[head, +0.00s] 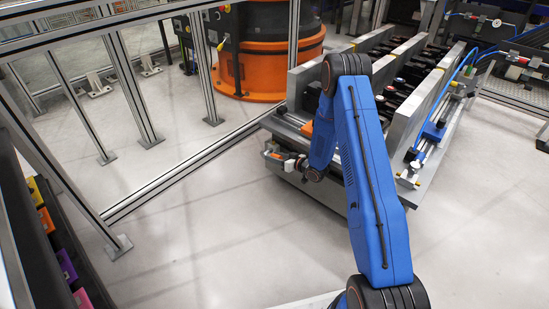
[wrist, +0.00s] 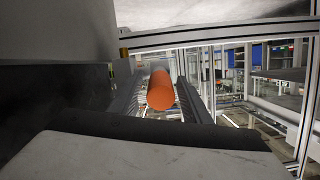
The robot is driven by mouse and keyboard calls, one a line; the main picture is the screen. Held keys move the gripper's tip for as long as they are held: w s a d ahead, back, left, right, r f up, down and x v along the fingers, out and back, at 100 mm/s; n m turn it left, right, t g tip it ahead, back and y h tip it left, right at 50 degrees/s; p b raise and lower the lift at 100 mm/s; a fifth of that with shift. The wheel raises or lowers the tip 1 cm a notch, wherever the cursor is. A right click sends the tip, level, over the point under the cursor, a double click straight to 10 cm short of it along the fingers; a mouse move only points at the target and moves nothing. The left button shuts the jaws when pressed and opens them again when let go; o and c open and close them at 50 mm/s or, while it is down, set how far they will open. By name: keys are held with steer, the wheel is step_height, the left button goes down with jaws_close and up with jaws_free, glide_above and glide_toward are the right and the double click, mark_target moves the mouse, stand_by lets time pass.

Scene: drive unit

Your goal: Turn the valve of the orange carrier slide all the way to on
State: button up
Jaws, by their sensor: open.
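My gripper (wrist: 161,84) is open in the wrist view, with one dark finger on each side of an orange cylinder (wrist: 160,92). The cylinder points away from the camera; I cannot tell whether either finger touches it. In the head view my blue arm reaches to the near left corner of a grey machine, and my gripper (head: 273,154) is small there. An orange part (head: 307,129) shows beside the arm on that machine. I cannot make out the valve or its setting, and my arm hides part of that corner.
The grey machine with upright plates (head: 405,122) stands right behind my arm. A metal frame fence (head: 183,181) runs along the left, with an orange robot base (head: 262,62) behind it. Colored bins (head: 66,264) line the left edge. The floor (head: 215,245) in front is clear.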

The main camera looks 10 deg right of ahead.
mark_target(281, 158)
steer(key=v, duration=0.7)
steer(key=shift+s+d+r, duration=0.1)
steer(key=shift+c, duration=0.6)
